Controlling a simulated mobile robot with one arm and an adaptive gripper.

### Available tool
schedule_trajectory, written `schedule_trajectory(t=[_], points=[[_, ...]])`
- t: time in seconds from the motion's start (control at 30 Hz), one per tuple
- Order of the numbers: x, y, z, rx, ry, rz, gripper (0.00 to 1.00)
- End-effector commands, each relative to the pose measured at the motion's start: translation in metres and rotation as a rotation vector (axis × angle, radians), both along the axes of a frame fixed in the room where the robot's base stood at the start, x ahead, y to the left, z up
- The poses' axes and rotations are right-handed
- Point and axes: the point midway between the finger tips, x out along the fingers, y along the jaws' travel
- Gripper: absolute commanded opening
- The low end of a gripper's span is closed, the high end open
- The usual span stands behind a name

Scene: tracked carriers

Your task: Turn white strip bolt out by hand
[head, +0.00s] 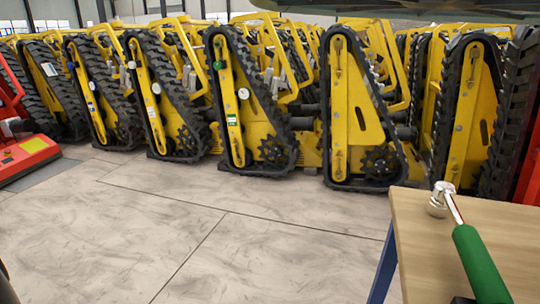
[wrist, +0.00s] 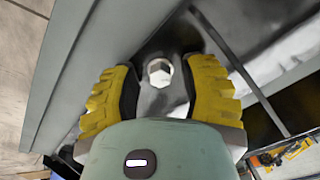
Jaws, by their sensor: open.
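In the wrist view my gripper (wrist: 160,69) is open, with one yellow ribbed finger on each side. A pale hexagonal bolt head (wrist: 159,72) shows between the fingertips, with a gap visible on both sides. It sits on a grey metal surface, and I cannot make out a white strip beside it. In the head view one yellow tracked carrier (head: 158,104) has a white label on its side plate. Another yellow carrier (head: 232,88) has a green and white label and a round white gauge. My gripper does not show in the head view.
Several more tracked carriers stand close together in a row. A red machine (head: 25,150) stands at the left. The tiled floor (head: 200,220) in front is clear.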

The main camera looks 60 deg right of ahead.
Motion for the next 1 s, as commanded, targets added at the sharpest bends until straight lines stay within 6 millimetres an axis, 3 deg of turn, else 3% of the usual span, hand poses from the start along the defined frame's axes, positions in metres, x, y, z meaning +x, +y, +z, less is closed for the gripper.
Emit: schedule_trajectory(t=[0.17,0.7,1.0], points=[[0.0015,-0.0011,0.0022,-0.006,0.027,-0.081,0.44],[0.0014,-0.0016,-0.0004,-0.065,0.262,-0.783,0.44],[0.0006,-0.0012,-0.0005,-0.069,0.279,-0.831,0.44]])
